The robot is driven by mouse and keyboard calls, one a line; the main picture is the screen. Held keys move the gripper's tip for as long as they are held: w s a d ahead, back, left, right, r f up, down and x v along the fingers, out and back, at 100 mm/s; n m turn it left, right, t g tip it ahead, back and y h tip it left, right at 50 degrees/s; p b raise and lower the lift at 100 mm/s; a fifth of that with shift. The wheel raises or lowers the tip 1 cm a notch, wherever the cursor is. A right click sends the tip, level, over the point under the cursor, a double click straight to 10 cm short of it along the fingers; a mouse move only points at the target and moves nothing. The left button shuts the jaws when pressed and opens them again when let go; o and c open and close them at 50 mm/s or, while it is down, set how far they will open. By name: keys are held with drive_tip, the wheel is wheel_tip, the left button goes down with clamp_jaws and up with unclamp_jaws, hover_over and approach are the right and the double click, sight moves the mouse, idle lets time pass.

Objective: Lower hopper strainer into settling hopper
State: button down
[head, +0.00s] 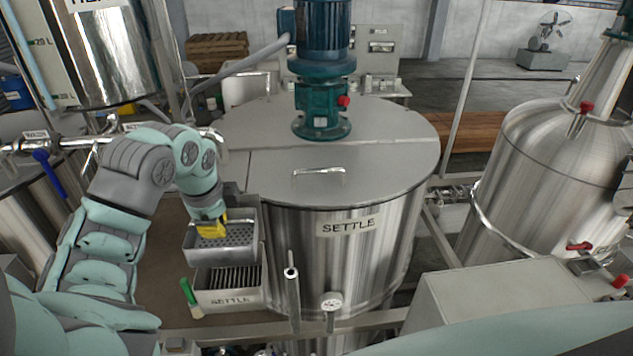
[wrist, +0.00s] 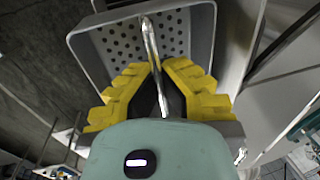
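The hopper strainer (head: 221,258) is a grey metal basket with a perforated floor and a bar handle. It shows in the wrist view (wrist: 205,42) with its handle (wrist: 152,55) between my yellow fingers. My gripper (head: 211,229) is shut on this handle (wrist: 158,88). The settling hopper (head: 232,299) is an open steel box labelled SETTLE with dark slats inside, in front of the large tank. The strainer hangs above the hopper and a little to its left in the head view, roughly level. Its front wall hides the hopper's rear part; the exact gap between them is hard to tell.
The lidded SETTLE tank (head: 338,245) stands close to the right of the strainer. A green-handled tool (head: 190,293) stands at the hopper's left side. A vertical pipe (head: 292,298) rises just right of the hopper. A blue valve lever (head: 49,172) is at far left.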

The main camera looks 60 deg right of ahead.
drive_tip(key=shift+w, duration=0.35)
drive_tip(key=shift+f, duration=0.15)
drive_tip(key=shift+s+f, duration=0.2)
drive_tip(key=shift+f, duration=0.8)
drive_tip(key=shift+w+f+b, duration=0.15)
drive_tip(key=shift+f+b, duration=3.9)
drive_tip(key=shift+f, duration=1.95)
drive_tip(key=c, duration=1.1)
unclamp_jaws()
drive_tip(key=shift+o, duration=0.2)
